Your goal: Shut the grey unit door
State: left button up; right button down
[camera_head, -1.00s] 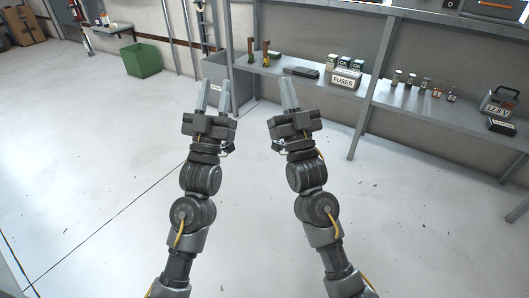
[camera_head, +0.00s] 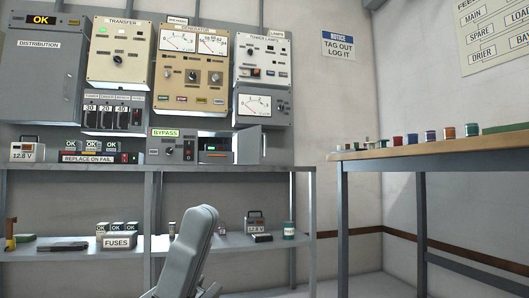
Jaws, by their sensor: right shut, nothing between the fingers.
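The grey unit door (camera_head: 249,146) stands open, swung out at the right side of the small grey unit (camera_head: 215,134) on the bench. My left gripper is not in view.
The grey bench (camera_head: 75,167) carries a bypass panel (camera_head: 174,150) left of the unit; cabinets and meter panels hang above. The lower shelf (camera_head: 80,254) holds a fuses box (camera_head: 118,241) and small parts. A wooden-topped table (camera_head: 440,150) stands right, with a gap between.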

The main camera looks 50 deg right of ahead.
aim_at(249, 140)
jog(key=z, duration=0.5)
jog(key=k, duration=0.6)
jog(key=z, duration=1.25)
jog(key=i, duration=1.25)
jog(key=z, duration=0.55)
jog(key=i, duration=1.3)
jog(key=u, duration=1.15)
jog(key=i, duration=1.15)
jog(key=z, duration=0.2)
jog(key=k, duration=1.55)
